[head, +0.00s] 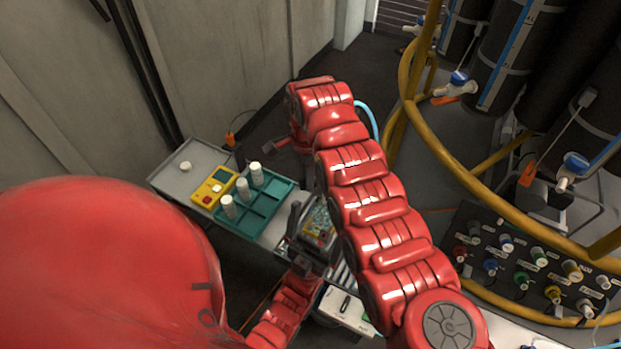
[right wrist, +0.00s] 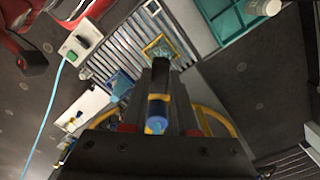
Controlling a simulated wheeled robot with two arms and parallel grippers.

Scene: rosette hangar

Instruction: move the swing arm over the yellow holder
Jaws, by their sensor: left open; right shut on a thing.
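In the head view a yellow-edged piece (head: 321,224) shows at the bench, partly behind my right arm. My left gripper (head: 301,236) is open beside it. My right gripper is largely hidden there by its own arm.
A teal tray (head: 263,207) with white-capped bottles and a yellow box (head: 214,187) stand on the grey bench (head: 180,181). A white box (head: 345,308) is low in the middle. At right is the yellow-railed rosette frame (head: 480,201) with a knob panel (head: 515,283).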

